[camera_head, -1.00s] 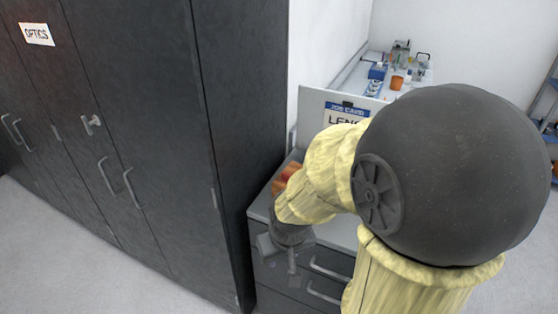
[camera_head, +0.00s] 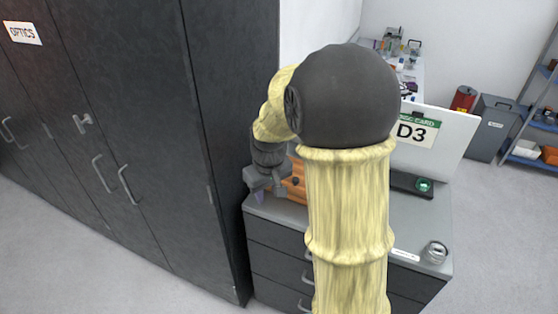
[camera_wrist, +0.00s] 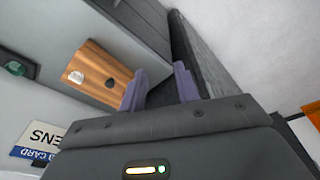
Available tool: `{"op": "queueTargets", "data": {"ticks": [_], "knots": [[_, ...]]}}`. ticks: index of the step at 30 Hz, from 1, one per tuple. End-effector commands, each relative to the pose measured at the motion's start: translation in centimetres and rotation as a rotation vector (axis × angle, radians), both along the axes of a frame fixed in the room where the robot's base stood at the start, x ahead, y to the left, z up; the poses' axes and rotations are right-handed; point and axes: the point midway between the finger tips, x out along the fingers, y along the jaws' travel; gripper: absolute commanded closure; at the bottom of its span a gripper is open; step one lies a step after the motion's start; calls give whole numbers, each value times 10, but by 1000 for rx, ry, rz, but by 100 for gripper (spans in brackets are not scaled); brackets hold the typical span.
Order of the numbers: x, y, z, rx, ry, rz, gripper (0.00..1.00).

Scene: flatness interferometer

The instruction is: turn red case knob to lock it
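An orange-brown wooden case (camera_head: 298,182) lies on the grey drawer cabinet's top, partly hidden behind my arm. It also shows in the wrist view (camera_wrist: 97,66), with a pale knob (camera_wrist: 76,77) and a dark knob (camera_wrist: 110,84) on its face. I see no clearly red knob; the case looks orange. My gripper (camera_head: 259,194) is at the case's left end in the head view. In the wrist view my gripper (camera_wrist: 160,84) has its two purple fingers apart with nothing between them. The left finger is close to the case's end; I cannot tell whether they touch.
Tall dark cabinets (camera_head: 150,130) stand close left of my gripper. Open floor (camera_head: 500,250) lies to the right.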

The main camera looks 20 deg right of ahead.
Motion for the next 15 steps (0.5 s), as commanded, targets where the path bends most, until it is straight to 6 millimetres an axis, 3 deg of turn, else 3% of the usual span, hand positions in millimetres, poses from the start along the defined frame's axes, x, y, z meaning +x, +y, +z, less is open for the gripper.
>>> {"op": "queueTargets", "data": {"ticks": [1,6,15], "knots": [[21,-7,11,-5,10,25,68],[77,-27,27,-20,48,127,68],[158,-69,47,-34,108,306,68]]}}
